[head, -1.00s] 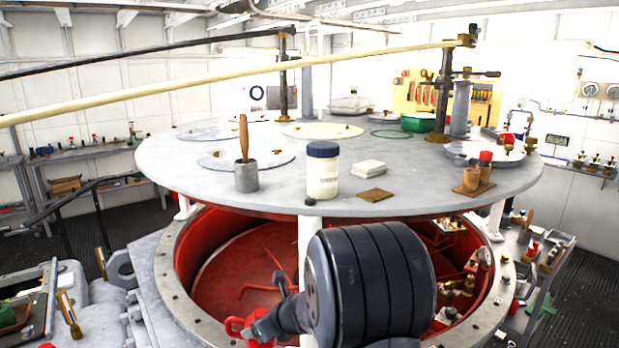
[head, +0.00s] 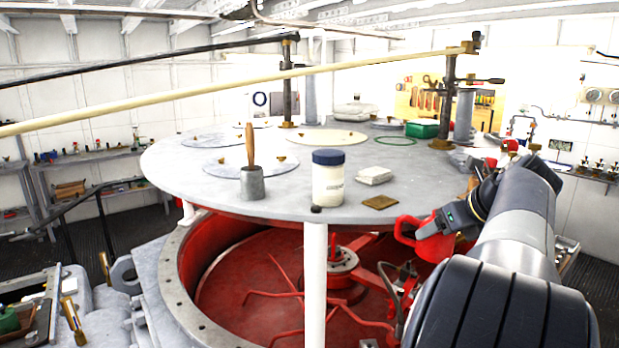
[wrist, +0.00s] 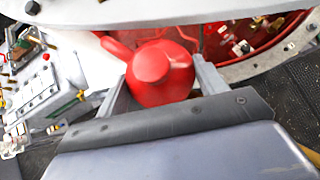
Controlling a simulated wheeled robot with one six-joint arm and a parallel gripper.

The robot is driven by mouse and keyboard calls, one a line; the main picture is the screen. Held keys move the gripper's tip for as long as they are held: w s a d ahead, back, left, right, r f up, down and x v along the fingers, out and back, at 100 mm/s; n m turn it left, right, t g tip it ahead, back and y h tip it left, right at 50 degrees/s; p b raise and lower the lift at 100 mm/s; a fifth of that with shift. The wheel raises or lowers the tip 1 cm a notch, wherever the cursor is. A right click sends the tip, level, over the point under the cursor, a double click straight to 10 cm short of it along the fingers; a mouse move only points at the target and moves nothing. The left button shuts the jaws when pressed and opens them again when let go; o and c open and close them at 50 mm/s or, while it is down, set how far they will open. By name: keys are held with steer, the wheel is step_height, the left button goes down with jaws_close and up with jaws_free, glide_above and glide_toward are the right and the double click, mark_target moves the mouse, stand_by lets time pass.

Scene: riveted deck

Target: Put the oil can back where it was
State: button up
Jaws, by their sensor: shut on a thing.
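The oil can is red with a rounded body and a handle. In the wrist view the oil can (wrist: 165,75) sits between the two grey fingers of my gripper (wrist: 160,92), which is shut on it. In the head view the oil can (head: 437,246) is beside the right front edge of the round grey table (head: 285,203), partly hidden by my arm. My gripper (head: 440,226) is partly hidden there too. The can appears to be in the air, near the tabletop's height.
On the tabletop stand a grey pot (head: 252,184) with a wooden handle, a blue-lidded jar (head: 327,180), a white block (head: 374,175) and a brown square (head: 380,202). My arm covers the right edge. A red-lined open pit (head: 235,275) lies below.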

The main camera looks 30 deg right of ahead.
steer(key=s+d+r, duration=0.3)
steer(key=d+r, duration=0.2)
steer(key=s+d+r+m+h, duration=0.1)
steer(key=s+d+r, duration=0.2)
steer(key=d+r, duration=0.1)
steer(key=shift+s+d+r+m, duration=0.15)
steer(key=shift+d+r+m, duration=0.2)
steer(key=shift+d, duration=0.55)
